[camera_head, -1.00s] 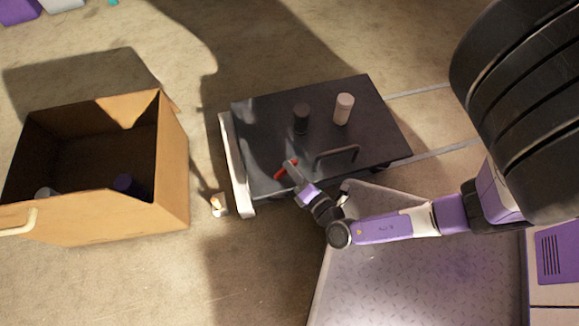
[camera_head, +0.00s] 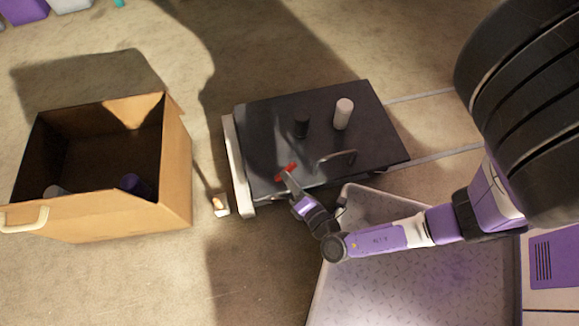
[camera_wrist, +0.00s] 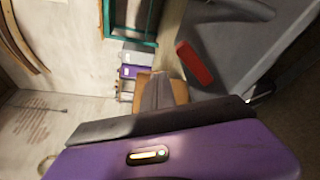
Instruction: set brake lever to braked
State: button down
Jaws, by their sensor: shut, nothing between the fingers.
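A red lever (camera_head: 285,172), which I take for the brake lever, sits near the front left edge of the dark cart top (camera_head: 365,110). It lies slanted in the head view. My gripper (camera_head: 287,175) is shut and empty, its tip close to the near side of the lever. I cannot tell whether they touch. In the wrist view the red lever (camera_wrist: 194,63) shows at upper right, beyond my gripper's grey fingers (camera_wrist: 160,93). The lever's base and any marks for its positions cannot be made out.
An open brown box (camera_head: 176,165) is on the left. A small pale block (camera_head: 221,206) lies on the floor between them.

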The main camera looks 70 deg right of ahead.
jog(key=s+a+f, duration=0.1)
jog(key=s+a, duration=0.3)
jog(key=shift+s+a+f+p, duration=0.25)
jog(key=shift+a+p, duration=0.05)
jog(key=shift+a, duration=0.1)
dwell(0.4)
